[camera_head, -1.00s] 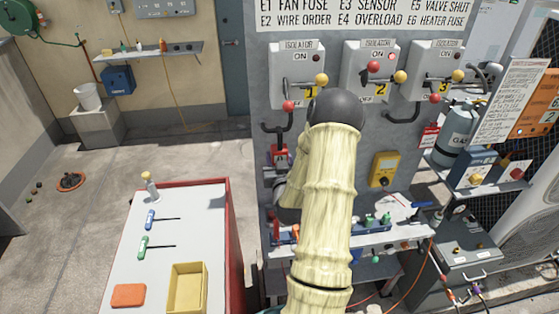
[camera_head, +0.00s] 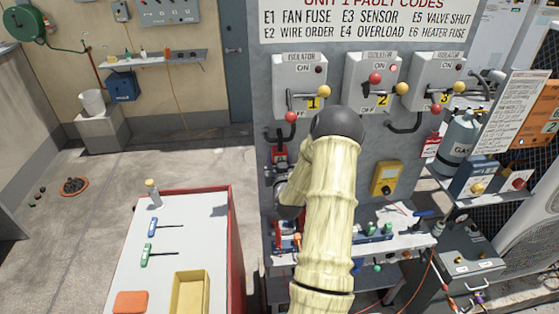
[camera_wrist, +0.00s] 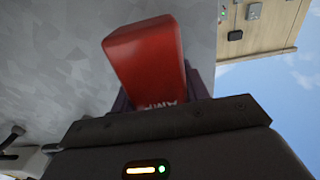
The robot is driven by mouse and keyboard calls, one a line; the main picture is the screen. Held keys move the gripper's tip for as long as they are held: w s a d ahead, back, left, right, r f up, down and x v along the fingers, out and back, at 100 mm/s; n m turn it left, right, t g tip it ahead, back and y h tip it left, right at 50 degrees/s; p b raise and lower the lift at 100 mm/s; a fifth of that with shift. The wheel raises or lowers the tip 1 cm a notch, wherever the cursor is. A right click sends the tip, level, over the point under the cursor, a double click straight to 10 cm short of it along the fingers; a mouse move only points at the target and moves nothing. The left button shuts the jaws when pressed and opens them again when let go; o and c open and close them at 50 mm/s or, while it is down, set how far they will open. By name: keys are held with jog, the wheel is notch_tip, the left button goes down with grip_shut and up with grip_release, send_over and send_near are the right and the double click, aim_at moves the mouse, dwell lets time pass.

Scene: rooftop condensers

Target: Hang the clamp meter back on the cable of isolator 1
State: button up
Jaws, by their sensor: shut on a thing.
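The red clamp meter (camera_head: 280,156) is upright in front of the grey panel, below isolator 1 (camera_head: 299,80). It fills the middle of the wrist view as a red body (camera_wrist: 148,60) with white lettering. My gripper (camera_head: 282,178) is shut on its lower part, partly hidden by my arm. The black cable of isolator 1 (camera_head: 279,138) curves out below the isolator. The meter's top is close beneath this cable; I cannot tell whether its jaw is around or touching it.
Isolator 2 (camera_head: 371,77) and isolator 3 (camera_head: 437,78) are to the right. A yellow meter (camera_head: 386,178) hangs lower on the panel. A shelf with tools (camera_head: 400,236) is below. A red cart with a white top (camera_head: 185,230) stands at left.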

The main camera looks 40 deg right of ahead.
jog(key=shift+f, duration=0.4)
jog(key=o, duration=1.3)
jog(key=shift+a+b, duration=0.15)
jog(key=shift+b, duration=0.15)
